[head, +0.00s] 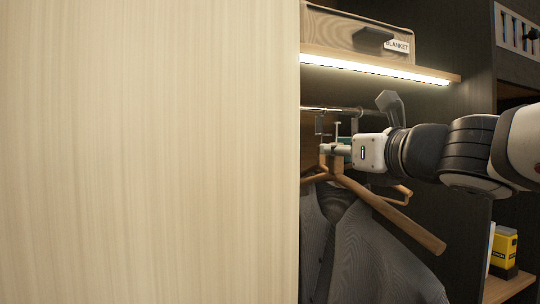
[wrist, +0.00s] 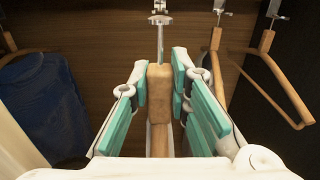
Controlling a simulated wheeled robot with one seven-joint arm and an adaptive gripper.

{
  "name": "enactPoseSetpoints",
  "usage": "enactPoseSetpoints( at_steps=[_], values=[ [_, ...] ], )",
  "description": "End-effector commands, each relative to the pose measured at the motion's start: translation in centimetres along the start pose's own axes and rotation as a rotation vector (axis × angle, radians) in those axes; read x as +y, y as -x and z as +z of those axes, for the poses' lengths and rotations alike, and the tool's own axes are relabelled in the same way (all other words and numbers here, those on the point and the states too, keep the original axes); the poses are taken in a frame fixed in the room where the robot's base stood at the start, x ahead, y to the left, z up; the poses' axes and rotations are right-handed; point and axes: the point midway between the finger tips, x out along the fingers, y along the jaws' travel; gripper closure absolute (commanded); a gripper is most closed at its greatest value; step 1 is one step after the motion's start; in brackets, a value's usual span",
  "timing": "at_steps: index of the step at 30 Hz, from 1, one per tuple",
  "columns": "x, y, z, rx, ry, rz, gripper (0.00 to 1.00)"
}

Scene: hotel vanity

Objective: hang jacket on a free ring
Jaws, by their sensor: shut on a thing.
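My gripper (wrist: 160,78) is shut on the wooden neck of a hanger (wrist: 160,92), with teal pads on both sides. A thin metal pin rises from this neck toward a metal ring fitting (wrist: 160,18) at the top of the wrist view. I cannot tell whether the pin is seated in it. In the head view my gripper (head: 330,151) is just below the rail (head: 335,109). The grey jacket (head: 365,255) hangs below it on the hanger's sloping wooden arms (head: 405,226). The pale panel hides the jacket's left part.
Two bare wooden hangers (wrist: 214,62) (wrist: 285,85) hang on fittings to the right in the wrist view. A dark blue garment (wrist: 42,108) hangs at left. A large pale panel (head: 150,150) covers the head view's left side. A lit shelf (head: 390,70) with a blanket box (head: 340,30) is above.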

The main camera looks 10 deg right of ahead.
Motion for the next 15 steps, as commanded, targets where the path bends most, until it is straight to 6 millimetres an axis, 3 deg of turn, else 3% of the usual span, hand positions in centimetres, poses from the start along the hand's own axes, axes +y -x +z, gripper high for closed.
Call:
enactPoseSetpoints(
  at_steps=[15],
  values=[
    [0.0,-5.4,0.0,-0.002,0.000,0.001,1.00]
  ],
)
